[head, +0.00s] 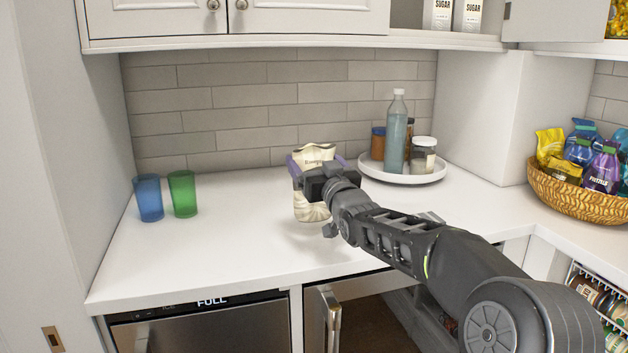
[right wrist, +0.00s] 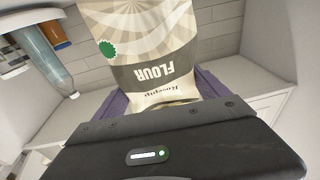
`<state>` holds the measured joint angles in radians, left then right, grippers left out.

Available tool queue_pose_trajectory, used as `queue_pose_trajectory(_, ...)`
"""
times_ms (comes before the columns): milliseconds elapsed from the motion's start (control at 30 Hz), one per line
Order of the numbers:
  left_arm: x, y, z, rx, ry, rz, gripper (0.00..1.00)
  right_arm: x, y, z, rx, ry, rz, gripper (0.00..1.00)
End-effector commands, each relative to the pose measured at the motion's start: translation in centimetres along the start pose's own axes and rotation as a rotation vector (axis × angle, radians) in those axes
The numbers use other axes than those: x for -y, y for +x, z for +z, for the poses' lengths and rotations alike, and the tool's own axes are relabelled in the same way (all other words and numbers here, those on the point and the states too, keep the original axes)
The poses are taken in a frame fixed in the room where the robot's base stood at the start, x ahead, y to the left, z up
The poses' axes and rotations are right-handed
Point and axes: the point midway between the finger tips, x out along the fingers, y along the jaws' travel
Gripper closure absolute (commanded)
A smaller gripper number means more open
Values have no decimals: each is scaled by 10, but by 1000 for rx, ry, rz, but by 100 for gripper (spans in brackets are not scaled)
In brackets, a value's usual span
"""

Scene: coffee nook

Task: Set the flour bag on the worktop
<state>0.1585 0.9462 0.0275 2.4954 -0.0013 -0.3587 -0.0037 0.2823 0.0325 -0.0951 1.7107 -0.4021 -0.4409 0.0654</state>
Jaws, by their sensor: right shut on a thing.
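The cream flour bag (head: 313,208) is in my right gripper (head: 316,170), over the middle of the white worktop (head: 240,240). The gripper's purple fingers are on either side of the bag, and the gripper is shut on it. In the right wrist view the bag (right wrist: 145,50) shows its FLOUR label upside down, with a green round mark. The bag looks upright in the head view. A soft shadow lies below it; I cannot tell whether its base touches the worktop. My left gripper is not in view.
A blue glass (head: 149,198) and a green glass (head: 183,194) stand at the left. A round white tray (head: 402,178) with a bottle (head: 396,135) and jars is behind right. A wicker basket (head: 575,193) of packets is far right. The worktop's front left is clear.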

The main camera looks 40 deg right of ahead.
Motion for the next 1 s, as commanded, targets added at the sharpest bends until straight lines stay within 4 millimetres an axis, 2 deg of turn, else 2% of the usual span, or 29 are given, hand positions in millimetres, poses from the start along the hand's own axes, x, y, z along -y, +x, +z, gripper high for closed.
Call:
queue_pose_trajectory(33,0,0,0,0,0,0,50,0,0,-6,-11,0,0,88)
queue_pose_trajectory(167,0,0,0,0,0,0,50,0,0,-4,-10,0,0,88)
queue_pose_trajectory(500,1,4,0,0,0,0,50,0,-5,31,-9,0,0,88)
queue_pose_trajectory(733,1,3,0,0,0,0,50,0,-6,32,-10,0,0,88)
queue_pose_trajectory(767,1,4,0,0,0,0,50,0,-6,37,0,0,0,15)
queue_pose_trajectory(933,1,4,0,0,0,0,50,0,-6,37,0,0,0,1)
queue_pose_trajectory(1000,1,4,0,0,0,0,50,0,-6,37,0,0,0,0)
